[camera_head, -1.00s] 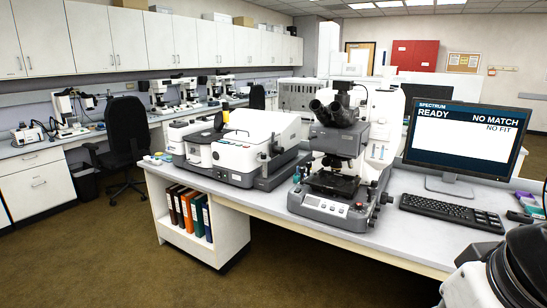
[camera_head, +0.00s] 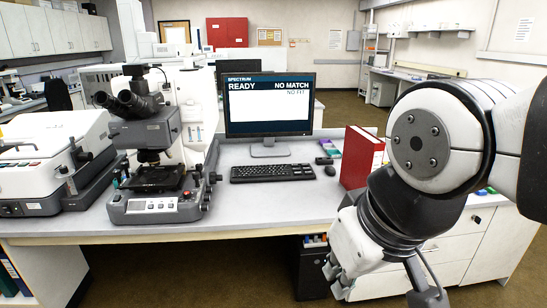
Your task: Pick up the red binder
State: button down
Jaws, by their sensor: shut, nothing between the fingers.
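The red binder (camera_head: 355,160) stands upright on the right part of the desk (camera_head: 240,217), right of the mouse. Its white front label faces partly right, and my arm hides its lower right side. My gripper (camera_head: 337,279) hangs below and in front of the binder, past the desk's front edge, pointing down. Its fingers look close together with nothing between them, and it is apart from the binder.
A monitor (camera_head: 269,105), keyboard (camera_head: 272,172) and mouse (camera_head: 330,171) lie left of the binder. A microscope (camera_head: 148,135) stands further left. Small colored boxes (camera_head: 328,147) sit behind the mouse. A drawer cabinet (camera_head: 455,250) is under the desk at right.

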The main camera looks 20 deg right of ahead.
aim_at(364, 152)
jog(key=z, duration=0.9)
jog(key=i+u, duration=0.85)
jog(key=i+l, duration=0.05)
jog(key=i, duration=0.05)
